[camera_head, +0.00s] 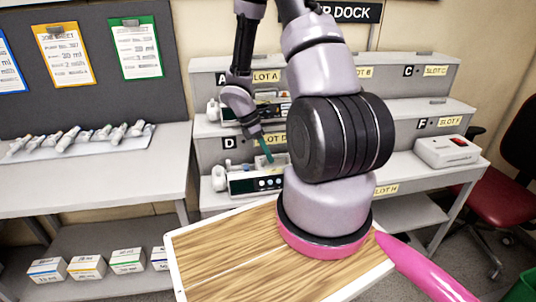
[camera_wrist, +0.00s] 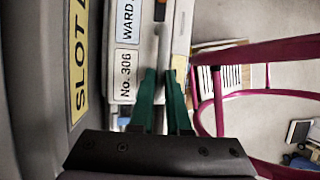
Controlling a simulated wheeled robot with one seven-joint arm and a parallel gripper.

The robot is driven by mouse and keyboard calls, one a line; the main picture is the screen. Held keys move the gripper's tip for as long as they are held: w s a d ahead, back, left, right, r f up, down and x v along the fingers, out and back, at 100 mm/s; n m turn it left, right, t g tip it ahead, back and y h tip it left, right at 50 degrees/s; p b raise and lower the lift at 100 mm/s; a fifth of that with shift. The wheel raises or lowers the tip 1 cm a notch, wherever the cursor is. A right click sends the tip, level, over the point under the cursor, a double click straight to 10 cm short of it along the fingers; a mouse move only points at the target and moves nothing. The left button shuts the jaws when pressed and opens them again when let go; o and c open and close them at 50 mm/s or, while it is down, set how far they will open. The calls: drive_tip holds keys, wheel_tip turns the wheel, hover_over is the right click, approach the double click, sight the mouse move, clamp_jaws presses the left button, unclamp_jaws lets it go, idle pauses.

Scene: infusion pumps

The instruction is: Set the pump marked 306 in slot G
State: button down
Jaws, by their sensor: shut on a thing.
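The pump marked 306 (camera_wrist: 122,80) is close up in the wrist view, with its "No. 306" and "WARD" labels showing. In the head view it is the pale pump with a dark front panel (camera_head: 258,183), low at the left of the dock, below the slot D label (camera_head: 270,140). My gripper (camera_wrist: 165,85) has green fingers shut around the pump's grey handle. In the head view my gripper (camera_head: 263,150) points down onto the pump's top. I cannot tell whether the pump's base touches the shelf. The slot G label is hidden.
Another pump (camera_head: 275,110) stands on the step above, below the slot A label. My arm hides much of the dock's middle. A red chair (camera_head: 490,200) stands at the right.

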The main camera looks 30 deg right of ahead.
drive_tip(key=c, duration=0.8)
unclamp_jaws()
drive_tip(key=v, duration=1.1)
drive_tip(key=shift+f, duration=0.1)
drive_tip(key=s+a+r+m+t+y, duration=0.2)
drive_tip(key=s+r+m, duration=0.3)
drive_tip(key=r, duration=0.5)
drive_tip(key=s+a+r+m+t+y, duration=0.2)
drive_tip(key=s+r+m+t, duration=0.3)
drive_tip(key=r+m, duration=0.3)
drive_tip(key=s+a+r+m+t+y, duration=0.1)
drive_tip(key=s+a+r+m+t, duration=0.2)
drive_tip(key=r, duration=1)
drive_tip(key=s+a+m, duration=0.1)
drive_tip(key=s+m, duration=0.1)
drive_tip(key=m, duration=0.1)
drive_tip(key=shift+y, duration=0.4)
